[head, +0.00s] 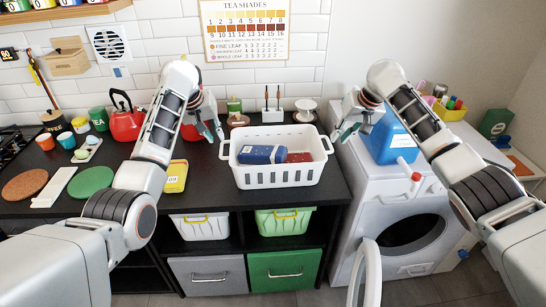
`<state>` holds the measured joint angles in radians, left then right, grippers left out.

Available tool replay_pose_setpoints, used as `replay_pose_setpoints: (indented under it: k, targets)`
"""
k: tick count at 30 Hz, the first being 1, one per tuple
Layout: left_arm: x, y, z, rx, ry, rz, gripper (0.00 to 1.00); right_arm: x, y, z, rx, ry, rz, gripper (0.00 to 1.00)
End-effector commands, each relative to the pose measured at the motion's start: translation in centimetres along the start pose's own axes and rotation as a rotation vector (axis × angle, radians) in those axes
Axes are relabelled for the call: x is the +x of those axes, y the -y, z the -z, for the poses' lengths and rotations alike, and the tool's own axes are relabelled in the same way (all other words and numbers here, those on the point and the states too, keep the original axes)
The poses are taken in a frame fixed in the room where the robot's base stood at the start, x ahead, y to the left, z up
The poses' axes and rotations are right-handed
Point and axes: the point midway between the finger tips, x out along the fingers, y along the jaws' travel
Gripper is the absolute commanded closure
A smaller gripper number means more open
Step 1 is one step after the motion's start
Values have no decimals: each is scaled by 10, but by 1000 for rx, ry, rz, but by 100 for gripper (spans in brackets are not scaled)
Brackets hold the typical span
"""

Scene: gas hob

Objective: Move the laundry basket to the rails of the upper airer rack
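The white laundry basket (277,177) stands upright on the dark counter, with a blue folded item (262,154) and a red item (299,157) inside. My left gripper (214,137) is above the counter, just left of the basket and apart from it; its fingers are spread and empty. My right gripper (343,133) is to the right of the basket, near its right rim, with fingers spread and nothing between them. I see no airer rack or rails in this view.
A washing machine (384,187) with its door open stands right of the counter (215,181), a blue container (391,135) on top. A red kettle (125,124) and a yellow box (176,176) are left of the basket.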

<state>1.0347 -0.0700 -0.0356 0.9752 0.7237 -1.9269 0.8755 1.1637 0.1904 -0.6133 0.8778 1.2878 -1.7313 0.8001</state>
Motion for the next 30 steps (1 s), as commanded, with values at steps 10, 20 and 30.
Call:
replay_pose_setpoints:
  k: [10,20,30]
  targets:
    - [6,0,0,0,1,1,84,7,1,0,1,2,1,84]
    - [48,1,0,0,3,2,84,48,1,-1,2,3,1,84]
    - [72,0,0,0,1,0,84,73,1,0,2,3,1,84]
